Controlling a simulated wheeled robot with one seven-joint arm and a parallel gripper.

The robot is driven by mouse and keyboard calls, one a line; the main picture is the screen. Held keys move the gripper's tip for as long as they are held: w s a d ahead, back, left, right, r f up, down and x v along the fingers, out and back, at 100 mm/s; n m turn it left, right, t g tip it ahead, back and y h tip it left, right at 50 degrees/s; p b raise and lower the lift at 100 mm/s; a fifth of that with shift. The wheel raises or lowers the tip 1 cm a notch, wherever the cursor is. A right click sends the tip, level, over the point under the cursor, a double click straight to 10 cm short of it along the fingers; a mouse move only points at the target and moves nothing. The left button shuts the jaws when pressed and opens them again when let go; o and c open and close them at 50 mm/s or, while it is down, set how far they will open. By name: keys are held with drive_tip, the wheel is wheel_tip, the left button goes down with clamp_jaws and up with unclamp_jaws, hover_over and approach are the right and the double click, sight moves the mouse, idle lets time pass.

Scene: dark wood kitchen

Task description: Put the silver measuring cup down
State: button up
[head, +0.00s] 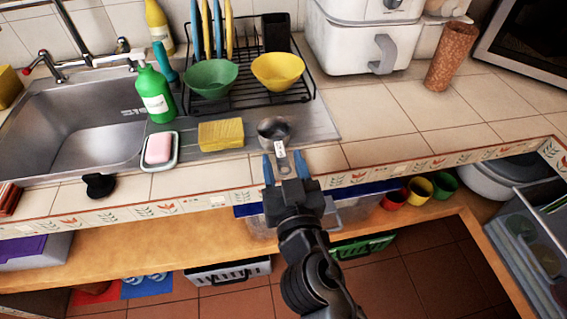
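The silver measuring cup (273,131) is at the front right of the metal drainboard, with its bowl over the board beside the yellow sponge. Its handle (281,154) points toward me over the tiled counter edge. My gripper (284,168) is at the counter's front edge. Its two blue fingers stand apart on either side of the handle end, with gaps visible between. The cup seems to rest on the surface, but I cannot tell whether its underside touches.
A yellow sponge (221,135) and a pink soap in a dish (159,150) lie to the left. Behind is a black dish rack (246,102) with green and yellow bowls. The tiled counter (380,135) to the right is clear, up to the white air fryer (362,40).

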drive_tip(key=shift+r, duration=0.2)
drive_tip(key=b+v, duration=0.4)
drive_tip(key=v, duration=0.8)
drive_tip(key=s+d+f+g, duration=0.2)
drive_tip(key=s+d+f, duration=0.2)
drive_tip(key=s+d, duration=0.25)
drive_tip(key=s+d+r+m+h, duration=0.2)
drive_tip(key=s+d+m+h, duration=0.1)
drive_tip(key=s+d, duration=1.1)
drive_tip(key=s+h, duration=0.1)
drive_tip(key=s, duration=0.2)
drive_tip(key=shift+s+d+r+g+h, duration=0.2)
drive_tip(key=shift+s+r+g+h, duration=0.1)
drive_tip(key=shift+r+h, duration=0.1)
drive_tip(key=shift+o, duration=0.4)
drive_tip(key=shift+s+d+r, duration=0.25)
drive_tip(key=shift+s, duration=0.1)
